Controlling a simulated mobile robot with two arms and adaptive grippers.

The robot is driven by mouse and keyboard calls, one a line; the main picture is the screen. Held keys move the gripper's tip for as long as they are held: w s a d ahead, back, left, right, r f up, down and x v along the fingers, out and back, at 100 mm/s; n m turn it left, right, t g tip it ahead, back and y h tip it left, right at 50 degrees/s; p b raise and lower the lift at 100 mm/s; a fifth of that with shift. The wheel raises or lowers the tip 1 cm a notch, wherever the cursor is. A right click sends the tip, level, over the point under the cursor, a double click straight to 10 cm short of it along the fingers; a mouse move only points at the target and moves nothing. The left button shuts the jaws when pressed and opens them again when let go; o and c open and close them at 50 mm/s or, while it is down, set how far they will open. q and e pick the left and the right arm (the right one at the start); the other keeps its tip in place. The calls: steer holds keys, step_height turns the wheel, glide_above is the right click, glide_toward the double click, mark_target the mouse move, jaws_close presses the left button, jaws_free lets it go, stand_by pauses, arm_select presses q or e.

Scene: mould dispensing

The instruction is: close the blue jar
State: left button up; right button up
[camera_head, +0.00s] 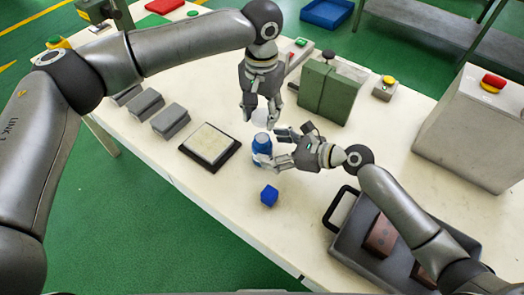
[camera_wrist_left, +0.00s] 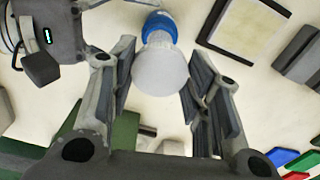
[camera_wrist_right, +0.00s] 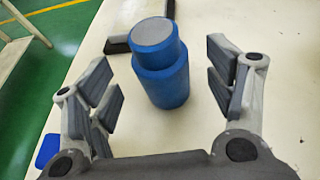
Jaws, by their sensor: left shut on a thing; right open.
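The blue jar (camera_head: 262,152) stands upright on the white table, its narrower neck topped by a flat grey face. In the right wrist view the jar (camera_wrist_right: 160,78) stands between the spread fingers of my right gripper (camera_wrist_right: 165,95). That gripper is open, and I see gaps on both sides. My left gripper (camera_head: 260,112) points down just behind the jar in the head view. It is shut on a pale round piece (camera_wrist_left: 161,74), which looks like a lid. In the left wrist view the jar (camera_wrist_left: 160,27) shows beyond this piece.
A blue cube (camera_head: 269,195) lies in front of the jar. A dark-rimmed plate (camera_head: 232,157) and several grey blocks (camera_head: 171,121) are to the left. A green block-shaped device (camera_head: 328,92) is behind right. A dark tray (camera_head: 352,235) with brown blocks stands front right.

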steer(key=shift+x, duration=2.05)
steer(key=c, duration=1.5)
arm_select(q)
glide_above(262, 138)
steer(key=shift+f, duration=2.5)
arm_select(e)
steer(key=shift+c, duration=0.2)
arm_select(q)
steer(key=shift+f, duration=0.9)
steer(key=shift+f, duration=0.5)
steer(key=shift+o, duration=1.4)
arm_select(e)
jaws_close()
arm_select(q)
steer(key=o, duration=0.4)
